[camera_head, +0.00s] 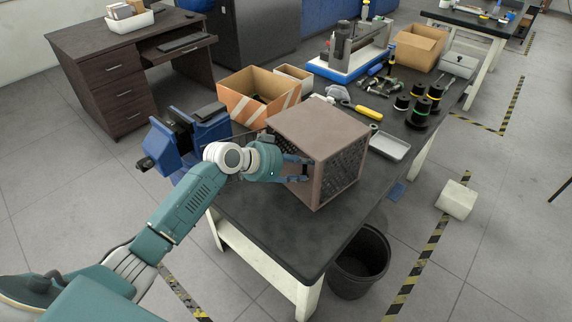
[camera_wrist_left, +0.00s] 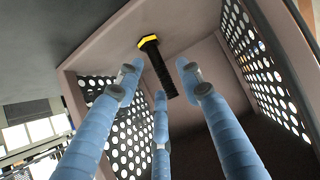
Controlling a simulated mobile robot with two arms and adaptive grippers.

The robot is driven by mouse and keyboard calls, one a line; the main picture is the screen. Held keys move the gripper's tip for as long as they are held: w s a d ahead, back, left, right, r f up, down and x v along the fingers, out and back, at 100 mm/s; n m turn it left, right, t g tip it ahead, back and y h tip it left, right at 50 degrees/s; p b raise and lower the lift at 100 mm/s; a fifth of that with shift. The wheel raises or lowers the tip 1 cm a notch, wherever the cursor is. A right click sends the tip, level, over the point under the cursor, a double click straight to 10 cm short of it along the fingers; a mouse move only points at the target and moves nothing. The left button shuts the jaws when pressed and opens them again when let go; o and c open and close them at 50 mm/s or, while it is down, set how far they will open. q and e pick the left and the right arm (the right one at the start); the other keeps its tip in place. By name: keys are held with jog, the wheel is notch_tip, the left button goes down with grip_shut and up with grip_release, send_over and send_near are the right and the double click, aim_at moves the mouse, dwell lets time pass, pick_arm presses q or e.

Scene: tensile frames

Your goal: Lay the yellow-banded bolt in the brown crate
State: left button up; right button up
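The brown crate (camera_head: 318,132) stands on the dark workbench, with a solid top and perforated sides; its open side faces my left arm. My left gripper (camera_head: 304,168) reaches into that opening. My right gripper is not in view.
A blue vise (camera_head: 185,140) sits at the bench's left edge. An orange-and-white cardboard box (camera_head: 245,110) stands behind the crate. A yellow-handled tool (camera_head: 366,111), a grey tray (camera_head: 390,146) and several spools (camera_head: 418,112) lie to the right. The bench front is clear.

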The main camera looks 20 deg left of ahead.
pick_arm(q)
jog(key=v, duration=0.9)
jog(key=shift+s+a+r+b, duration=0.2)
jog(key=shift+s+b, duration=0.1)
jog(key=shift+b, duration=0.15)
